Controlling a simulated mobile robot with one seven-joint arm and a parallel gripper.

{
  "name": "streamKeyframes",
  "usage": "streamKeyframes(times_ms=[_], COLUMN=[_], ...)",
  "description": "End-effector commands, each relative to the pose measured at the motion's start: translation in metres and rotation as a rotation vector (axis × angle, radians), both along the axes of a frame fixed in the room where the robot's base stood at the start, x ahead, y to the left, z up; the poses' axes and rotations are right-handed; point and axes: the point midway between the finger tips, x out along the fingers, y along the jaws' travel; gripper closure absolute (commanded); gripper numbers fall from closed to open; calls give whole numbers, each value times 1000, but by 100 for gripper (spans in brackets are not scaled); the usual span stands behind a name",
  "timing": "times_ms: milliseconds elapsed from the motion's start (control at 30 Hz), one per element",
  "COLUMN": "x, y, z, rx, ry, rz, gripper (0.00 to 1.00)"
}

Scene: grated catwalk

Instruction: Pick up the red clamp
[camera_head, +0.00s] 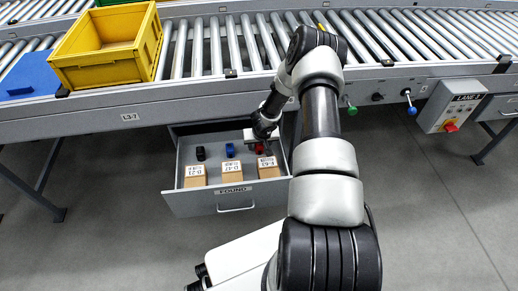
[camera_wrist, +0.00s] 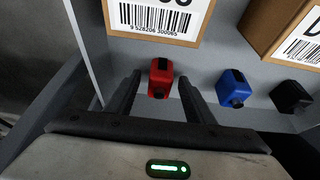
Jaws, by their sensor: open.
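The red clamp (camera_wrist: 160,78) lies on the drawer floor and shows between the two open fingers of my gripper (camera_wrist: 163,88) in the wrist view. The fingers stand on either side of it; I cannot tell whether they touch it. In the head view the red clamp (camera_head: 260,148) is at the right of the open drawer, partly hidden by my gripper (camera_head: 258,143), which reaches down into the drawer.
The grey drawer (camera_head: 237,206), labelled FOUND, is open under the roller conveyor (camera_head: 220,84). A blue clamp (camera_head: 230,150) and a black clamp (camera_head: 200,153) lie left of the red one. Three labelled cardboard boxes (camera_head: 232,172) stand along the drawer's front. The drawer's side wall is close to my gripper.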

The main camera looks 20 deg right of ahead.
Motion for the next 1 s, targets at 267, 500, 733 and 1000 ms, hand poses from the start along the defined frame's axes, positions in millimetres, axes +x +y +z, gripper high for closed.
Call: streamKeyframes(times_ms=[267,500,733,1000], x=[0,0,0,2], y=[0,0,0,4], z=[0,1,2,27], rx=[0,0,-1,-3], ry=[0,-1,-1,-1], rz=[0,0,1,3], gripper=[63,96,96,96])
